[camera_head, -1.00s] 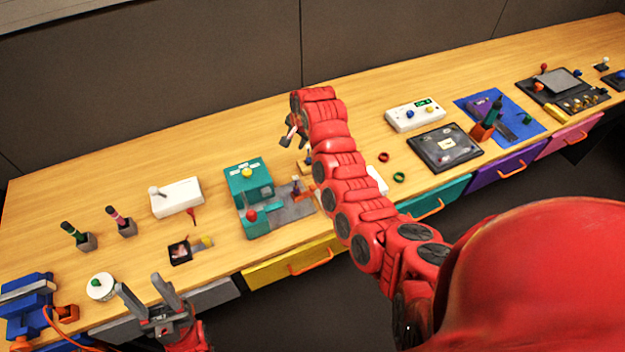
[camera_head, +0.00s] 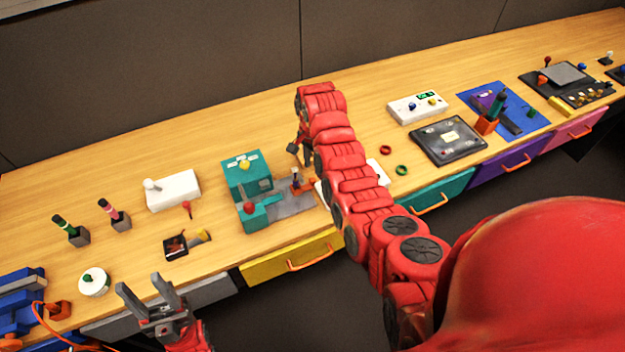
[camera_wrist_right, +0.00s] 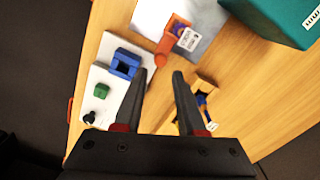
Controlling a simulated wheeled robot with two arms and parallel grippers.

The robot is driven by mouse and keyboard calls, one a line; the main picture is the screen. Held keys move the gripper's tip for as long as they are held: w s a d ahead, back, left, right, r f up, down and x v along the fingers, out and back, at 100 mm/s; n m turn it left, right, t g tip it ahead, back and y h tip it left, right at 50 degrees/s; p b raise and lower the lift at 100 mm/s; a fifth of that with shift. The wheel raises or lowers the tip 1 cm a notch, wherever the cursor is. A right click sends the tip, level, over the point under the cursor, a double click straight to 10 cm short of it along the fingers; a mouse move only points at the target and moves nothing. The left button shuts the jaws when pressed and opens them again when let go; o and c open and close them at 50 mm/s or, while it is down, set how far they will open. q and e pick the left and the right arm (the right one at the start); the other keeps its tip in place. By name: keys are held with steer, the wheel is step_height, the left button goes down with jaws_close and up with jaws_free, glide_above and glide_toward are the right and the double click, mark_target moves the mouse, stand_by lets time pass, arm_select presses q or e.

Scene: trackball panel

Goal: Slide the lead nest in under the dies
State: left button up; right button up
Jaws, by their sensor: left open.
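The teal press (camera_head: 246,180) stands mid-table with a grey plate (camera_head: 290,206) at its right; part of it shows in the right wrist view (camera_wrist_right: 285,18). On the plate is an orange piece with a handle and a white label (camera_wrist_right: 174,40), apparently the lead nest; it also shows in the head view (camera_head: 302,187). It is outside the press body. The dies cannot be made out. My right gripper (camera_wrist_right: 161,76) is open and empty above the table, short of the orange piece's handle. My left gripper (camera_head: 143,285) is open and empty at the table's front edge.
A white board (camera_wrist_right: 105,85) with blue and green blocks lies beside the plate. A yellow holder with a blue item (camera_wrist_right: 203,98) stands on the other side. A small dark tray (camera_head: 176,246) lies left of the press. Table behind the press is clear.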

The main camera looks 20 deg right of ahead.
mark_target(312, 179)
steer(key=shift+f+p, duration=0.55)
steer(key=shift+f, duration=2.3)
jaws_close()
